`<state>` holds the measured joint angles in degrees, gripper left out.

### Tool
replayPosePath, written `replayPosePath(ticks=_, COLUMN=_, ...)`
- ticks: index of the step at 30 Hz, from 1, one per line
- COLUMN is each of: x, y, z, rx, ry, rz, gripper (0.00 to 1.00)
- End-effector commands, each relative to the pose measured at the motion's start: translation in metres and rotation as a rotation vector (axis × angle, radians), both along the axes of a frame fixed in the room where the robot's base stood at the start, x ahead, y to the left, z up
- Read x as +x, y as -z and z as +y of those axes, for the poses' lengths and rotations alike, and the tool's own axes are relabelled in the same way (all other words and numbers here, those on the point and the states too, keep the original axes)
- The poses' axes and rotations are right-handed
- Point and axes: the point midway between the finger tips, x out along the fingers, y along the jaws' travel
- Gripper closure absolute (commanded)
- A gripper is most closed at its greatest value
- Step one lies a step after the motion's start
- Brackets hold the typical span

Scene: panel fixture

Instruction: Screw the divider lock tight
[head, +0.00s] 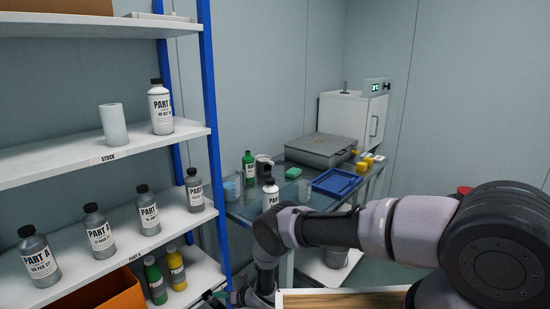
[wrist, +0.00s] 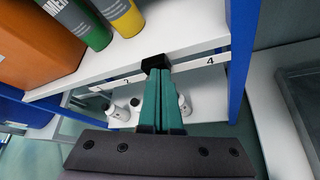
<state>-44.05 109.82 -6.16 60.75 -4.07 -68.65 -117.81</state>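No divider lock can be made out clearly. In the head view my gripper (head: 218,295) is low in the middle, beside the shelf rack, partly cut off.
A green bottle (wrist: 80,20), a yellow one (wrist: 122,15) and an orange bin (wrist: 40,45) stand on this shelf. A blue post (wrist: 243,50) rises at right. A metal table (head: 250,205) with bottles and trays stands beyond the rack.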

Motion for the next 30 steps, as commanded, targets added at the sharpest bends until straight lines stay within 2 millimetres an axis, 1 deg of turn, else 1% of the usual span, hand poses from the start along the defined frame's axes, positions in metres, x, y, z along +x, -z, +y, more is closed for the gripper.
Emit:
replayPosePath(ticks=5, x=0.001, y=-0.004, z=-0.003, rx=0.001, ry=0.001, rz=-0.001, gripper=1.0)
replayPosePath(ticks=19, x=-0.032, y=-0.005, z=-0.042, rx=0.003, ry=0.001, rz=-0.002, gripper=1.0)
replayPosePath(ticks=23, x=-0.035, y=-0.006, z=-0.045, rx=0.005, ry=0.0, rz=-0.005, gripper=1.0)
replayPosePath(ticks=29, x=-0.035, y=-0.006, z=-0.045, rx=0.005, ry=0.0, rz=-0.005, gripper=1.0)
replayPosePath(ticks=30, x=-0.035, y=-0.006, z=-0.045, rx=0.005, ry=0.0, rz=-0.005, gripper=0.85)
